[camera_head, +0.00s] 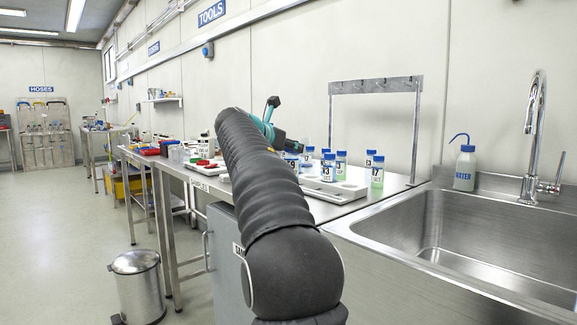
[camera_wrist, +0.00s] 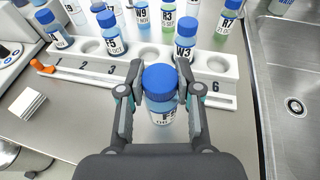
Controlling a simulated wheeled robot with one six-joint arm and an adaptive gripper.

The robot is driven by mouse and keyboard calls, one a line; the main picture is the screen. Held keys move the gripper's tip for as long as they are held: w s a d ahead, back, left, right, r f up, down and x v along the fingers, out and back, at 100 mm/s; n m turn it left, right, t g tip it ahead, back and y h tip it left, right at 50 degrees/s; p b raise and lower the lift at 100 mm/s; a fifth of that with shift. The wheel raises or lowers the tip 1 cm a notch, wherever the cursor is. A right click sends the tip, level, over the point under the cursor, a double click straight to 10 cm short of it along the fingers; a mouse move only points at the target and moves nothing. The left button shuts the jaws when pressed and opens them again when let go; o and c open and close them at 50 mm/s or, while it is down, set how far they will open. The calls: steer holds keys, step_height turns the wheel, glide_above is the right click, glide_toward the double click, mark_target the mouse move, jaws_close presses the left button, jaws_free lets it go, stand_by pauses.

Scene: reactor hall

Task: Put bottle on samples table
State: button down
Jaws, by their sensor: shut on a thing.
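My gripper (camera_wrist: 158,90) is shut on a bottle (camera_wrist: 161,84) with a blue cap and a white label, seen from above in the wrist view. The held bottle is in front of a white numbered rack (camera_wrist: 100,66); I cannot tell whether it touches the steel table (camera_wrist: 80,123) below. Several other blue-capped bottles stand in or behind the rack, among them one marked W3 (camera_wrist: 185,38). In the head view my arm hides most of the gripper and the held bottle.
A steel sink (camera_head: 480,235) with a tap (camera_head: 535,135) and a water wash bottle (camera_head: 465,167) is on the right. A white block (camera_wrist: 27,104) lies on the table at left. A pedal bin (camera_head: 138,285) stands on the floor; the aisle at left is clear.

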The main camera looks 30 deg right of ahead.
mark_target(289, 161)
steer(key=shift+w+a+f+b, duration=0.15)
steer(key=shift+f+b, duration=0.7)
steer(key=shift+f, duration=1.25)
steer(key=shift+f, duration=0.15)
steer(key=c, duration=0.8)
jaws_free()
steer(key=shift+a+r, duration=0.1)
steer(key=shift+r, duration=0.1)
steer(key=v, duration=1.1)
steer(key=shift+s+a+r, duration=0.1)
steer(key=shift+s+a, duration=0.1)
steer(key=shift+a, duration=0.15)
